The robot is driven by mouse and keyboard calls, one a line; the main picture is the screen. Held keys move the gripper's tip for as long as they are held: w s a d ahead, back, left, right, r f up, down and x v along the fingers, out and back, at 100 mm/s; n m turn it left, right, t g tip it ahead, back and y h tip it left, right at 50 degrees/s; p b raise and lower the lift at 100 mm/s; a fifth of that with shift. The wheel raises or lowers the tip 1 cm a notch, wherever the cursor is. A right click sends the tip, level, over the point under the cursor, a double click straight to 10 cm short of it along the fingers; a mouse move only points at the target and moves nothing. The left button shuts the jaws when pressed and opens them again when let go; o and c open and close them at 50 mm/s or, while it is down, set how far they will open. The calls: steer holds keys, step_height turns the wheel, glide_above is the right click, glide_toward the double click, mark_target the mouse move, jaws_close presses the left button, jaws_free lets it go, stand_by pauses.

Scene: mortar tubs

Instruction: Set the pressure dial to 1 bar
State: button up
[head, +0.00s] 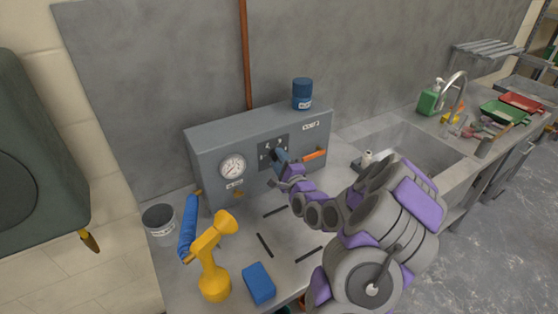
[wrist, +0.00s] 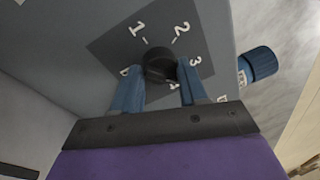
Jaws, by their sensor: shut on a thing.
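The pressure dial is a black round knob (wrist: 160,60) on a dark square plate (wrist: 108,48) with white numerals; 1, 2 and 3 are readable in the wrist view. The plate is on the front of a grey box (head: 205,145), seen in the head view. My gripper (wrist: 158,74) has its two blue fingers shut on the knob, one on each side. In the head view my gripper (head: 283,160) reaches the plate and mostly hides the knob. I cannot make out the knob's pointer. A round white gauge (head: 232,168) is left of the plate; its reading is too small to tell.
An orange handle (head: 315,155) juts out just right of my gripper. A blue can (head: 302,96) stands on the box. A yellow tool (head: 212,272), a blue block (head: 259,283) and a grey bucket (head: 158,221) are front left. A sink (head: 420,142) is right.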

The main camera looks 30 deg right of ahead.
steer(key=n, duration=0.4)
steer(key=shift+d+f+p, duration=0.15)
steer(key=shift+f+p, duration=0.05)
steer(key=shift+p, duration=0.2)
steer(key=shift+d+r+n+y+b, duration=0.1)
steer(key=shift+n+y+b, duration=0.45)
steer(key=shift+n, duration=4.3)
steer(key=shift+r+n+y+b, duration=0.15)
steer(key=shift+n+y, duration=0.7)
steer(key=shift+n, duration=3.95)
steer(key=shift+d+r+n+y+b, duration=0.1)
steer(key=shift+n+y+b, duration=0.5)
steer(key=shift+n, duration=4.25)
steer(key=o, duration=1.1)
steer(key=shift+a, duration=0.1)
steer(key=shift+c, duration=0.2)
